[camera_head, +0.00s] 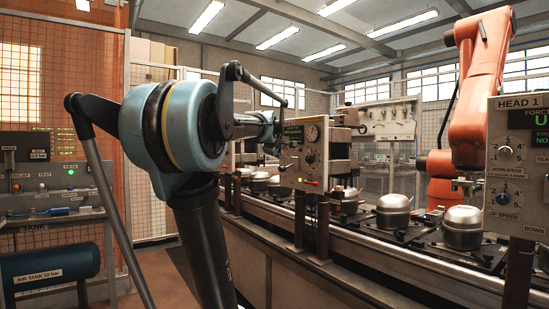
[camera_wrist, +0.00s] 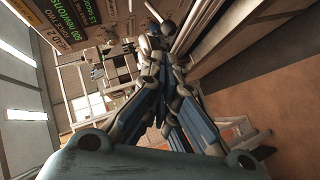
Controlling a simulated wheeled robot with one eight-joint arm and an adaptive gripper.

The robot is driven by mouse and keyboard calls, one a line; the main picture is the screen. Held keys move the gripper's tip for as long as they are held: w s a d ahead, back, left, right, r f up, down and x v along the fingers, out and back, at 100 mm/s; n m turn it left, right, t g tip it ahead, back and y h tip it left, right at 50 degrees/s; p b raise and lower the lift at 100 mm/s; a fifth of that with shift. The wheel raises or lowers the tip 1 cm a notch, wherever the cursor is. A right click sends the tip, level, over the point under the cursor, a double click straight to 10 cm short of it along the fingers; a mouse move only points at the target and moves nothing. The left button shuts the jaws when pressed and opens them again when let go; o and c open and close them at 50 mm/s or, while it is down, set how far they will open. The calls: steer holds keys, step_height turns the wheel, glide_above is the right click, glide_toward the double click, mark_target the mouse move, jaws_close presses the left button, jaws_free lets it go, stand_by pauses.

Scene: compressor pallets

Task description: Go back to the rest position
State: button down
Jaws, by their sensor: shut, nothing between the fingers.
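My gripper (camera_wrist: 158,48) fills the middle of the wrist view. Its blue and grey fingers come together at the tips, shut, with nothing seen between them. In the head view my arm rises from the bottom centre, and its far end, partly hidden by the arm's own links, lies in front of or close to a grey control panel (camera_head: 304,163); I cannot tell the gap. No held thing shows in either view.
A conveyor (camera_head: 345,284) runs along the right with silver compressors (camera_head: 462,229) on dark pallets. An orange robot arm (camera_head: 482,85) stands behind it. A HEAD 1 panel (camera_head: 516,190) is at far right. A blue air tank (camera_head: 50,268) sits under the left bench.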

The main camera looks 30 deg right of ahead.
stand_by(0.3)
steer(key=s+a+f+m+g+y, duration=0.1)
steer(key=s+a+f+g+y, duration=0.2)
steer(key=a+f, duration=0.8)
steer(key=s+a+f+m+y, duration=0.25)
steer(key=s+a+f, duration=0.25)
steer(key=a+f, duration=0.65)
steer(key=s+a+f+m+g, duration=0.1)
steer(key=s+a+f+g, duration=0.1)
steer(key=s+a+f, duration=0.2)
steer(key=s+a+f+m+g+y, duration=0.1)
steer(key=s+a+f, duration=0.4)
steer(key=s+f, duration=0.6)
steer(key=s+a+f+m+g+y, duration=0.1)
steer(key=s+a+f+g, duration=0.2)
steer(key=s+f, duration=0.4)
steer(key=shift+s+a+f, duration=0.35)
steer(key=shift+a+f, duration=0.5)
steer(key=shift+f, duration=0.1)
steer(key=shift+y, duration=0.25)
steer(key=shift+w+f, duration=0.2)
steer(key=shift+w, duration=0.3)
